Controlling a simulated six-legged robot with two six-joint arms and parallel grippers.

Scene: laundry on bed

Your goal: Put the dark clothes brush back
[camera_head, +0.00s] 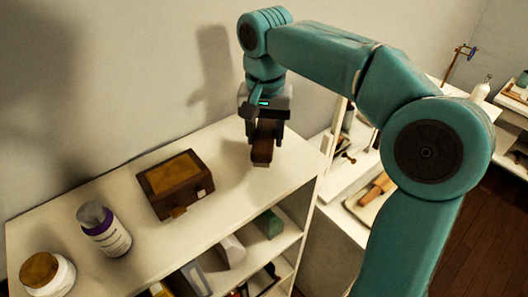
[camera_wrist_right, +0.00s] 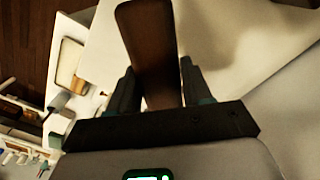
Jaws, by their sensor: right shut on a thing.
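The dark brown clothes brush (camera_head: 263,150) is in my right gripper (camera_head: 265,130), over the right end of the white shelf top (camera_head: 225,215). The gripper is shut on it and points down. In the right wrist view the brush (camera_wrist_right: 150,45) is a long dark block between the two fingers (camera_wrist_right: 155,90). I cannot tell whether its lower end touches the shelf top. My left gripper is not in view.
A brown wooden box (camera_head: 175,183), a white bottle with a purple band (camera_head: 104,230) and a jar with a brown lid (camera_head: 46,273) stand on the shelf top. The top between box and brush is clear. The wall (camera_head: 130,70) is close behind.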

